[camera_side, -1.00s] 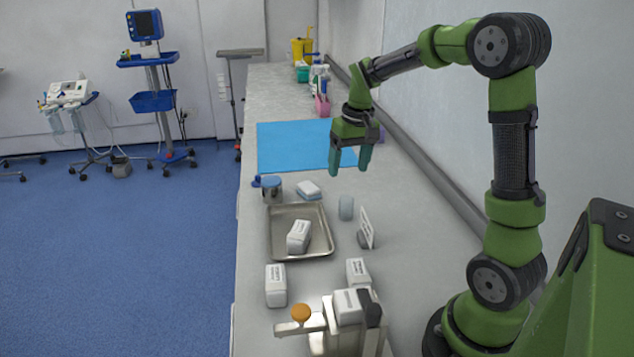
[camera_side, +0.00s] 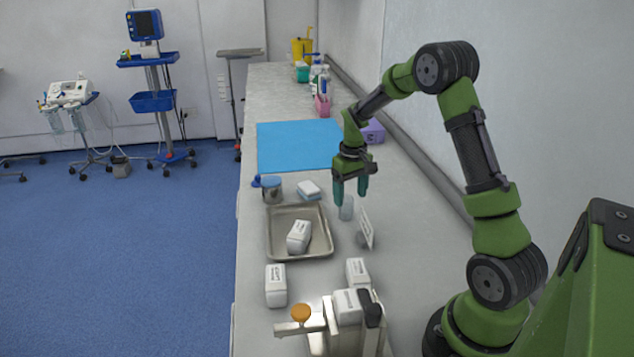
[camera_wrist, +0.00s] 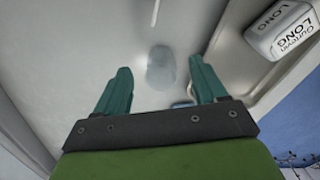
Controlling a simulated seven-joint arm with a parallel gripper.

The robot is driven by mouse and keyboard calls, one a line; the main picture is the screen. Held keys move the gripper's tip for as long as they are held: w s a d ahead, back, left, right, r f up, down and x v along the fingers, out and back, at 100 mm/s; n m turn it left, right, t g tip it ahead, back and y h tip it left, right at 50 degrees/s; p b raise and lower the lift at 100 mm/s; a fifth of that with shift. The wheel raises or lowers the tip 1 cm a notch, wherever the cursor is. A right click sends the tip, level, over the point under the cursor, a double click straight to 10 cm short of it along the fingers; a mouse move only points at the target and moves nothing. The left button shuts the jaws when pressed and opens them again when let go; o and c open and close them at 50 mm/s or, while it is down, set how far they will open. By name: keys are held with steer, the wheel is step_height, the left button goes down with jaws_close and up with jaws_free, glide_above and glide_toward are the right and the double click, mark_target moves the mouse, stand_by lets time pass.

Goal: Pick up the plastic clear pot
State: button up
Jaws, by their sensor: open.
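The clear plastic pot (camera_side: 346,210) stands on the counter, right of the metal tray. In the wrist view the clear pot (camera_wrist: 160,68) lies ahead of and between my fingertips, faint against the grey surface. My gripper (camera_side: 351,203) is open and points down close to the pot. In the side view its fingers overlap the pot's upper part. I cannot tell whether a finger touches the pot.
A metal tray (camera_side: 278,252) holding a white labelled pack (camera_side: 299,236) stands to the left. A jar with a blue lid (camera_side: 273,190) and a blue mat (camera_side: 292,147) lie farther back. More white packs are nearer.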

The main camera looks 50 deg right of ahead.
mark_target(347, 206)
steer(key=f, duration=0.3)
steer(key=w+f, duration=0.1)
steer(key=f, duration=0.1)
steer(key=shift+d+f, duration=0.25)
steer(key=shift+f, duration=0.05)
